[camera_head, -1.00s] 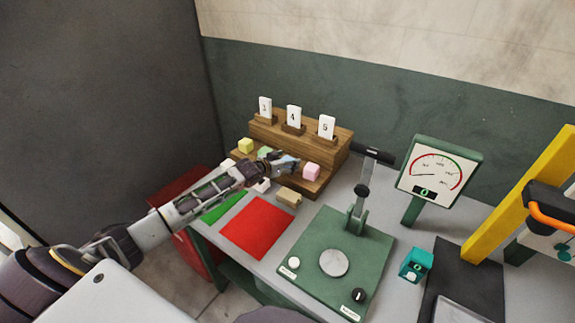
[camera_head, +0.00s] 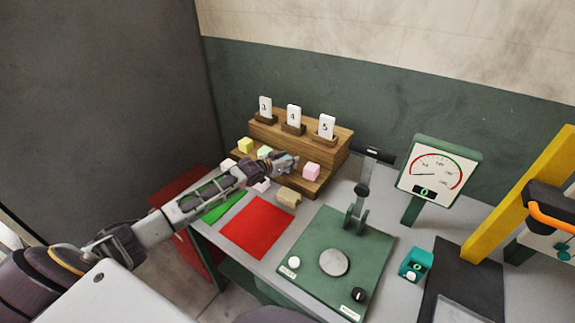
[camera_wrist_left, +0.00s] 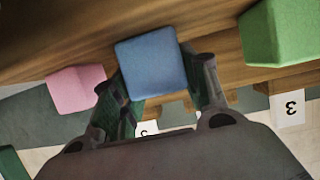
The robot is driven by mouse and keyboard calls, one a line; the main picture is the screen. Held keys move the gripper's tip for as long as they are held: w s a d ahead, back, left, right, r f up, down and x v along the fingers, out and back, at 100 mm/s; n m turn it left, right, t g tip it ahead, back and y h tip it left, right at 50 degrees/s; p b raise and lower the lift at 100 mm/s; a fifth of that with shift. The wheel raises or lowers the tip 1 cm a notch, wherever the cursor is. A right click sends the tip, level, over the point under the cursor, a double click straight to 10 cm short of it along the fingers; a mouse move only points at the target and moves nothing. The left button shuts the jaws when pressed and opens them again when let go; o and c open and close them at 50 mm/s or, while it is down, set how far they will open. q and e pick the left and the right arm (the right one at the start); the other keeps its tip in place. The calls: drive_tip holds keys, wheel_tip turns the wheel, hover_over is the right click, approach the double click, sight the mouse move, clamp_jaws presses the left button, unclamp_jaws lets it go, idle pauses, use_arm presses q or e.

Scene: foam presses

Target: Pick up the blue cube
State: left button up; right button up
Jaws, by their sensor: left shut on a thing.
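The blue cube (camera_wrist_left: 151,68) sits between the two fingers of my left gripper (camera_wrist_left: 165,85) in the left wrist view, and the fingers are shut on it. In the head view my left gripper (camera_head: 285,162) is at the wooden stepped stand (camera_head: 330,137), between a green cube and a pink cube. The blue cube is mostly hidden by the gripper there. I cannot tell whether it still touches the wood. My right gripper is not in view.
A pink cube (camera_head: 311,171), a green cube (camera_head: 264,152) and a yellow cube (camera_head: 245,145) stand close by on the stand. Number cards stand on the upper step. A red mat (camera_head: 257,227), a green press (camera_head: 330,262) and a dial gauge (camera_head: 437,172) are on the table.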

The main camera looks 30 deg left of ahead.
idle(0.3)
use_arm(q)
drive_tip(key=shift+r+b, duration=0.3)
drive_tip(key=shift+r, duration=4.7)
drive_tip(key=shift+d, duration=0.1)
